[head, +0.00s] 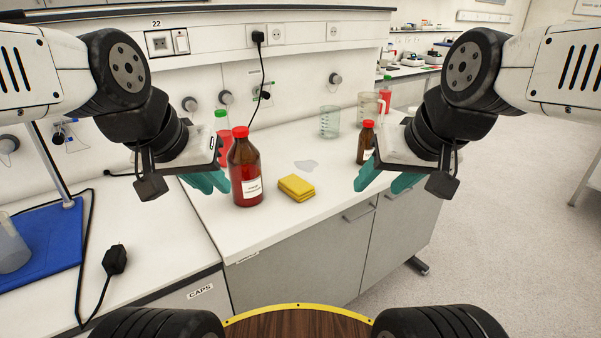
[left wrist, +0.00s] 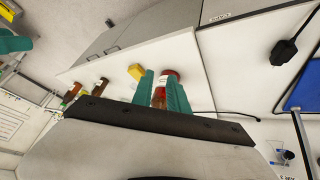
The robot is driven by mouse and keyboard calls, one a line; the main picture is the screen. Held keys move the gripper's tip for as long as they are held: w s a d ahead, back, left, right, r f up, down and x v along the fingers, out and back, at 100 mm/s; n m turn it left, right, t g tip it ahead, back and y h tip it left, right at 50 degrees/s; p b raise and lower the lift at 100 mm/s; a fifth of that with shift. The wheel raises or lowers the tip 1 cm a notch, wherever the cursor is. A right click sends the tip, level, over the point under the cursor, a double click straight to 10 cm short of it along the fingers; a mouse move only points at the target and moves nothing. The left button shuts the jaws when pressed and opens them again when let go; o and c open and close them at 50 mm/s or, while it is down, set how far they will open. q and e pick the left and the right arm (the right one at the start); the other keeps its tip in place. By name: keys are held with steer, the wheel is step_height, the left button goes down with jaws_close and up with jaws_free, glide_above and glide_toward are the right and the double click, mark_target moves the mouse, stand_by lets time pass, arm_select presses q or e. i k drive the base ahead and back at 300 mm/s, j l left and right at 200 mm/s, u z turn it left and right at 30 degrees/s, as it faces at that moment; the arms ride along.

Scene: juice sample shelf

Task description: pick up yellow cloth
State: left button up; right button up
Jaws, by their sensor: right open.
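The yellow cloth (head: 296,187) lies folded on the white bench top, right of the large brown bottle with a red cap (head: 246,170). It also shows in the left wrist view (left wrist: 136,71), beyond the teal fingers. My left gripper (head: 206,181) is left of the bottle and apart from the cloth. In the left wrist view its fingers (left wrist: 160,92) are spread, with the bottle (left wrist: 159,96) seen between them; I see no grip on it. My right gripper (head: 385,180) is open and empty, right of the cloth, near the small brown bottle.
The small brown bottle (head: 366,142), a glass beaker (head: 329,122) and a red bottle with a green cap (head: 222,142) stand on the bench. A clear puddle-like patch (head: 306,164) lies behind the cloth. A blue mat (head: 45,250) is at left. Bench in front of the cloth is clear.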

mark_target(297, 188)
steer(key=i+j+z, duration=0.15)
steer(key=j+z, duration=0.45)
steer(key=z, duration=0.15)
steer(key=i, duration=0.05)
